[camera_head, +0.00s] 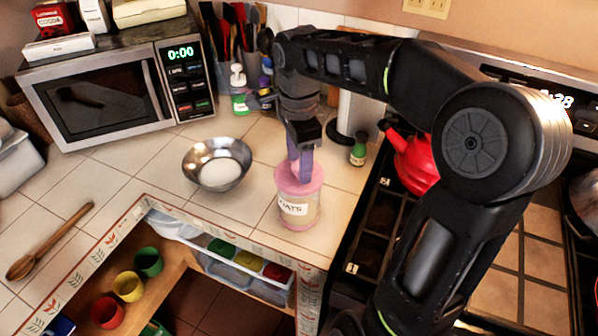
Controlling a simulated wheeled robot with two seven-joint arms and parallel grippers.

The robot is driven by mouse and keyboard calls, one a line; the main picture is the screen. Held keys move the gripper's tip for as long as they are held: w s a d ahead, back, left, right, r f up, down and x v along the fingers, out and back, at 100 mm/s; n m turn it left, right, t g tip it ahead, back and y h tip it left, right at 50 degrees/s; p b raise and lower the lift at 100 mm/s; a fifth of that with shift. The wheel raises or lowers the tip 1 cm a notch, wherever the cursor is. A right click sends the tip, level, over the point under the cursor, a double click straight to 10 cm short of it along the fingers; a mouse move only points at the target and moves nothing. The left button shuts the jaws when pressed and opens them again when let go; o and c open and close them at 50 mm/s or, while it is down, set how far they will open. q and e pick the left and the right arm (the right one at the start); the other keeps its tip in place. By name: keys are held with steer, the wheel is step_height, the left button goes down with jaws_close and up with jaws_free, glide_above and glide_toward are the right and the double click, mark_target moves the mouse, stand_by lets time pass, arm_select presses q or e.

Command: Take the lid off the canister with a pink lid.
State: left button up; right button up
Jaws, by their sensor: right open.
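The canister (298,211) is clear with a pink band and a label, and stands upright on the tiled counter. Its pink lid (313,183) is on top. My right gripper (301,172) points down from above, with its purple-grey fingers at the lid's middle. It is open; the fingers overlap the lid in this view, and I cannot tell whether they touch its knob, which is hidden. My left gripper is not in view.
A metal bowl (217,164) with white contents stands left of the canister. A green bottle (358,150) and a red kettle (412,165) are to the right, by the stove. A microwave (100,98) is at the back left. A wooden spoon (50,243) lies on the left counter.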

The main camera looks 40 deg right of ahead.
steer(key=shift+c, duration=0.4)
jaws_close()
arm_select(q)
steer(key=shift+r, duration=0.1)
arm_select(e)
steer(key=shift+r, duration=0.1)
